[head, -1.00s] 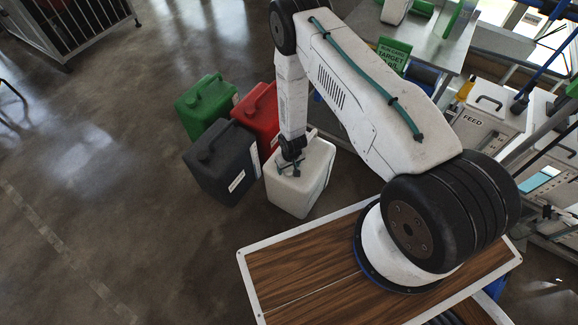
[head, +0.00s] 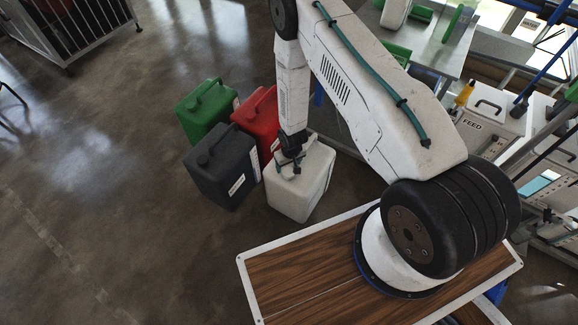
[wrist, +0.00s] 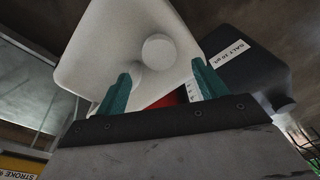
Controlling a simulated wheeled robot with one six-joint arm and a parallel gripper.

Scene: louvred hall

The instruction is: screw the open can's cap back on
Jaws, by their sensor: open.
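The white can (head: 301,190) stands upright on the floor at the front right of a group of cans. My gripper (head: 290,166) is over its top and hides part of it in the head view. In the wrist view my gripper (wrist: 162,86) is open, its two teal fingers apart with nothing clearly held between them. The white can (wrist: 100,45) fills the upper middle there. A round white disc (wrist: 158,48) shows on its top, beyond the fingertips, with a rounded white part just below it. I cannot tell whether the disc is a loose cap, a seated cap or the mouth.
A dark grey can (head: 224,170) stands close left of the white can, with a red can (head: 258,118) and a green can (head: 205,108) behind. A metal bench (head: 430,45) and a box marked FEED (head: 487,120) are at the right.

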